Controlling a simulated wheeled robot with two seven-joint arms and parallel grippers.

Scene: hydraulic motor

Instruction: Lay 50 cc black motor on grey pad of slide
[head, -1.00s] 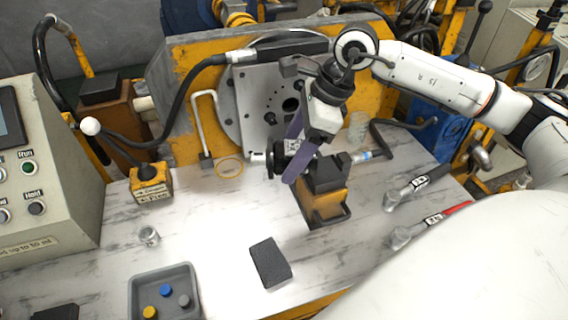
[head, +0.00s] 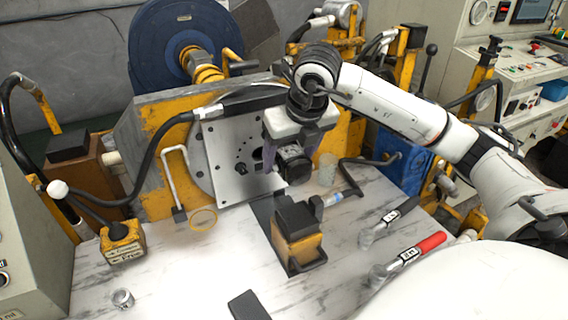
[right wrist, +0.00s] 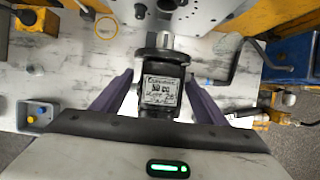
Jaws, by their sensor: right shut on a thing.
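My right gripper (head: 278,152) is shut on the black motor (head: 295,166) and holds it in the air. In the right wrist view the motor (right wrist: 160,90) sits between the purple fingers, its white label facing the camera; the print is blurred. Its round flange and metal shaft point away, towards the plate. In the head view the yellow slide (head: 303,250), with a dark grey top (head: 296,217), stands on the table below the motor, with a gap between. My left gripper is not in view.
A steel mounting plate (head: 228,160) on a yellow stand rises behind the motor. A bent white handle (head: 172,170) is to its left. A clear jar (head: 327,170) and red-handled tool (head: 420,247) are right.

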